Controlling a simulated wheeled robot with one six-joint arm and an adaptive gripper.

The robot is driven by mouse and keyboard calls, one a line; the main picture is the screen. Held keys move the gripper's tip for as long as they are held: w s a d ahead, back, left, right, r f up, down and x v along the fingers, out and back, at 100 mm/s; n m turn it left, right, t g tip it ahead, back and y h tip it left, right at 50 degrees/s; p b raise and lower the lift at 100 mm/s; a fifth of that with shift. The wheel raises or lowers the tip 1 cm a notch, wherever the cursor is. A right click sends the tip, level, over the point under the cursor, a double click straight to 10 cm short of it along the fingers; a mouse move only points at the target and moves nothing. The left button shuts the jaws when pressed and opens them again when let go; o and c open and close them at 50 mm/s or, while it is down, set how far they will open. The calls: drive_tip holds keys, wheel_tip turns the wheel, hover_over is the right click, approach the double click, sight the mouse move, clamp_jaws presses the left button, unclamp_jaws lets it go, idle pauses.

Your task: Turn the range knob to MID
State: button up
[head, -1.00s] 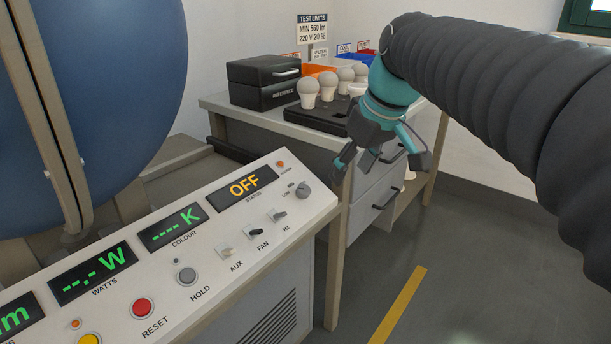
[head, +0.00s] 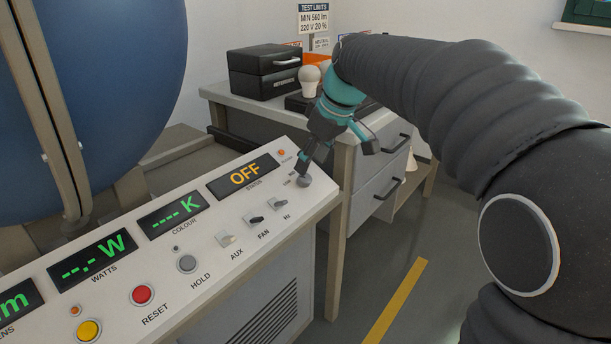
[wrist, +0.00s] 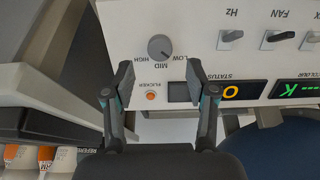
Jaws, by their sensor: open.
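The range knob (head: 304,181) is a round grey knob at the right end of the sloped white panel (head: 205,245). In the wrist view the knob (wrist: 160,47) lies just beyond the fingertips, with LOW, MID and HIGH printed around it. Its pointer seems to face the LOW side, but it is too small to be sure. My gripper (wrist: 161,78) is open and empty, with the knob roughly centred between the lines of its fingers but not between the tips. In the head view my gripper (head: 335,158) hangs over the panel's far right corner, partly hiding the knob's labels.
Hz, FAN and AUX switches (head: 226,238) sit beside the knob. Hold, reset and yellow buttons (head: 89,331) lie further left. The status display (head: 244,176) reads OFF. Behind stands a bench with drawers (head: 379,172), a black reference box (head: 264,72) and bulbs.

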sight(305, 176)
drive_tip(key=shift+x, duration=2.4)
clamp_jaws()
